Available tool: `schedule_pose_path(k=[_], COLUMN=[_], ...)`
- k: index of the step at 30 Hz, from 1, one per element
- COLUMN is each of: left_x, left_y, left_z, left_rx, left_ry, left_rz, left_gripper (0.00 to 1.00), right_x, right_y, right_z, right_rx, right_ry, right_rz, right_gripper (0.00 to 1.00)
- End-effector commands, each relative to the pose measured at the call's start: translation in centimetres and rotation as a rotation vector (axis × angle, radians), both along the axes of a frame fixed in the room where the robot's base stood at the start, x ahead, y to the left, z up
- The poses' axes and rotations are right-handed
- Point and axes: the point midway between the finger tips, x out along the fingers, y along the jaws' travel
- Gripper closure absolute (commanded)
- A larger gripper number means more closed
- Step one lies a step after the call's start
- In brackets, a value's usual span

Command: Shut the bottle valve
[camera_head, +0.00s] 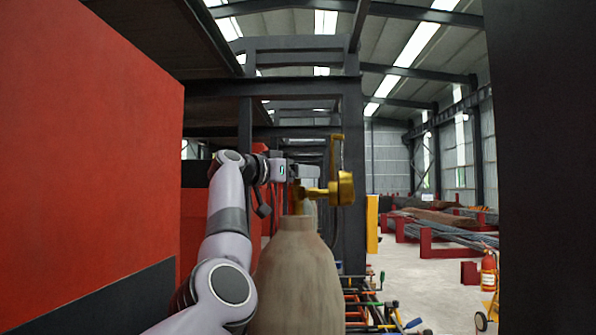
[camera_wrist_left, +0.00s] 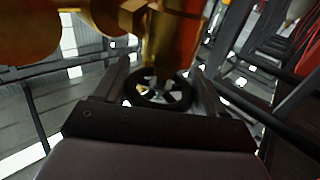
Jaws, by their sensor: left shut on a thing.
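A tall tan gas bottle (camera_head: 297,275) stands upright in the middle of the head view. A brass valve with a round regulator body (camera_head: 341,188) sits on its neck. My left gripper (camera_head: 294,181) reaches in from the left at the height of the valve. In the left wrist view, the gripper's two dark fingers (camera_wrist_left: 162,88) stand on either side of a black spoked handwheel (camera_wrist_left: 160,97) below the brass valve body (camera_wrist_left: 172,40). The gripper is shut on the handwheel. In the head view I cannot make out the handwheel. My right gripper is not in view.
A big red panel (camera_head: 85,150) fills the left side and a dark upright (camera_head: 545,150) the right. Several coloured tools (camera_head: 370,305) lie behind the bottle. A red cylinder on a yellow trolley (camera_head: 488,285) stands at right. Open floor (camera_head: 430,285) lies between.

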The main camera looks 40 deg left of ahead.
Motion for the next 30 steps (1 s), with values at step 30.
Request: schedule_pose_path(k=[30], left_x=[-0.02], left_y=[-0.09], left_z=[0.03], left_rx=[-0.002], left_ry=[-0.001], left_rz=[-0.148], left_gripper=[0.60], right_x=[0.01], right_y=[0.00], right_z=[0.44], right_rx=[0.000], right_ry=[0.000], right_rz=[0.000], right_gripper=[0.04])
